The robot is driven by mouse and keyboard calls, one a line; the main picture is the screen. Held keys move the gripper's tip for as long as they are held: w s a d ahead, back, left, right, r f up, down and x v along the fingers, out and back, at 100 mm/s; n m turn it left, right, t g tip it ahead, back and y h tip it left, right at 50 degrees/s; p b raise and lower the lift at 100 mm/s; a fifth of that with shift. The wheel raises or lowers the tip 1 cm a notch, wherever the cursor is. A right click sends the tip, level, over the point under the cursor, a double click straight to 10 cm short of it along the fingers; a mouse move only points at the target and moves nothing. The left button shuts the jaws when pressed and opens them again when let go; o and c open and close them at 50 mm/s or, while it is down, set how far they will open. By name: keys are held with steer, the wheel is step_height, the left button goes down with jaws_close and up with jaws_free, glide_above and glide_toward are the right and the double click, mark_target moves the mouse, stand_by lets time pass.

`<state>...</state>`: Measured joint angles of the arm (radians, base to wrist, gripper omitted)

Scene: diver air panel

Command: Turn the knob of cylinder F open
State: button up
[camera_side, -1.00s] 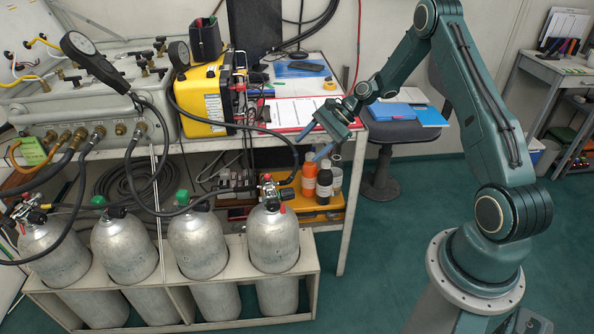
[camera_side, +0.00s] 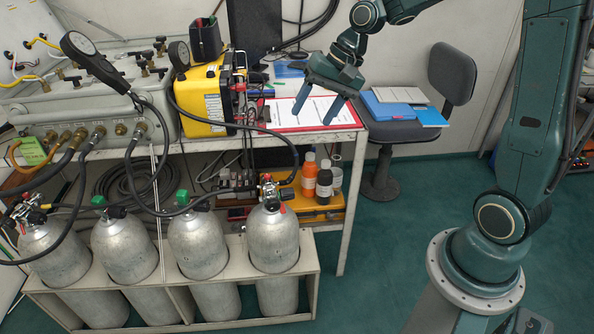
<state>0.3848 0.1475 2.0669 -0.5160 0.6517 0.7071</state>
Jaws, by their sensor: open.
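Several silver cylinders stand upright in a row in a rack: the far left one (camera_side: 50,252), the second (camera_side: 125,250), the third (camera_side: 196,245) and the far right one (camera_side: 272,240). No letters are readable on them, so I cannot tell which is F. Green knobs show on the second cylinder's valve (camera_side: 98,201) and the third's valve (camera_side: 182,197). The far right valve (camera_side: 270,188) has red parts and a hose. My gripper (camera_side: 311,117) is open and empty, fingers pointing down, in the air above and right of the far right cylinder, apart from all of them.
The rack (camera_side: 308,262) holds the cylinders. Black hoses (camera_side: 292,148) arch over them from the panel box (camera_side: 90,100). A yellow case (camera_side: 207,92) and a red clipboard (camera_side: 340,127) lie on the bench. Orange (camera_side: 309,172) and black bottles (camera_side: 324,184) stand behind the far right cylinder.

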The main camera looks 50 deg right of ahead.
steer(key=s+a+r+n+t+h, duration=0.1)
steer(key=s+a+r+n+h, duration=0.2)
steer(key=s, duration=0.8)
steer(key=s+a+r+n+t, duration=0.1)
steer(key=s+r+n, duration=0.35)
steer(key=s, duration=0.65)
steer(key=w+d+f+m+g+y, duration=0.1)
steer(key=w+m, duration=0.2)
steer(key=w, duration=0.5)
steer(key=w+d+f+m+g, duration=0.1)
steer(key=w+f+m, duration=0.15)
steer(key=w, duration=0.55)
steer(key=w+d+f+m+g+y, duration=0.1)
steer(key=w+d+f+m+y, duration=0.2)
steer(key=w+d+f+m, duration=0.35)
steer(key=w+d+f+m+t+y, duration=0.1)
steer(key=d+f+m, duration=0.3)
steer(key=f, duration=0.5)
steer(key=w+d+f+m+t+y, duration=0.2)
steer(key=f+m, duration=0.4)
steer(key=f, duration=0.4)
steer(key=w+d+f+m+t+y, duration=0.1)
steer(key=w+d+f+m+y, duration=0.1)
steer(key=d+f+m+y, duration=0.2)
steer(key=shift+w+d+f+m+t, duration=0.25)
steer(key=shift+d+f+m, duration=0.4)
steer(key=shift+d+f, duration=1.75)
